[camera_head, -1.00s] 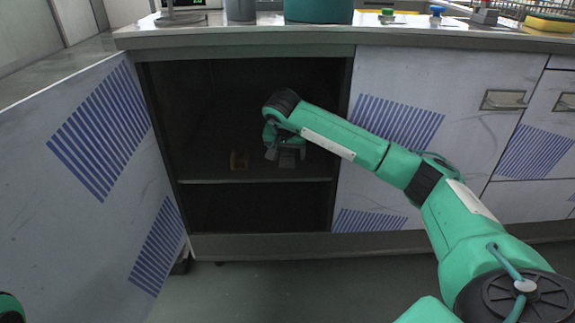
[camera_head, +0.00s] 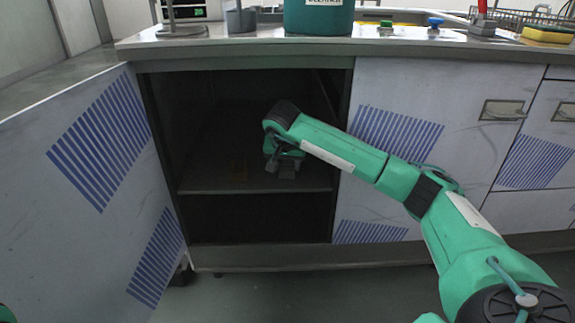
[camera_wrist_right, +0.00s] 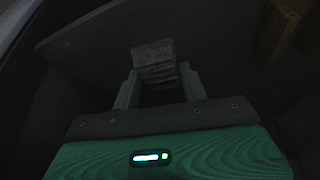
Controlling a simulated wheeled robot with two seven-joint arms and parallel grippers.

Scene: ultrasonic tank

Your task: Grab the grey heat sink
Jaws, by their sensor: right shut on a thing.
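The grey heat sink (camera_wrist_right: 153,58) sits between the two fingers of my right gripper (camera_wrist_right: 160,88) in the right wrist view; its finned side faces the palm. In the head view the right gripper (camera_head: 284,165) is inside the dark open cabinet, just above its shelf, and the heat sink (camera_head: 287,172) shows small and grey below it. The right gripper is shut on the heat sink. I cannot tell whether the heat sink still touches the shelf. My left gripper is not in view; only a bit of green shows at the lower left edge.
The open door (camera_head: 90,190) is at left, a closed door (camera_head: 440,90) at right. The worktop (camera_head: 260,37) above bears a green container (camera_head: 318,18).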

